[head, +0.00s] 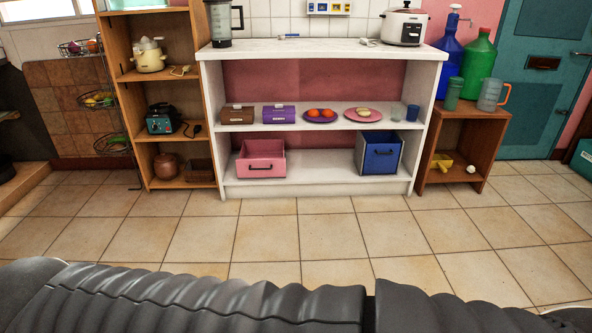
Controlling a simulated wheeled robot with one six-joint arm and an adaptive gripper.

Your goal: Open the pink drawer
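The pink drawer (261,165) is an open-topped pink box with a dark handle on its front. It sits on the lower shelf of the white shelf unit (300,188), left of the middle. Its front faces me, and part of its inside shows over the front edge. My gripper is not in view. A dark grey ribbed part of my own body crosses the bottom of the head view, well apart from the drawer.
A blue box (380,160) with a handle stands at the right of the same shelf. A wooden rack (143,167) stands left, and a low wooden stand (428,165) stands right. The tiled floor (270,237) before the unit is clear.

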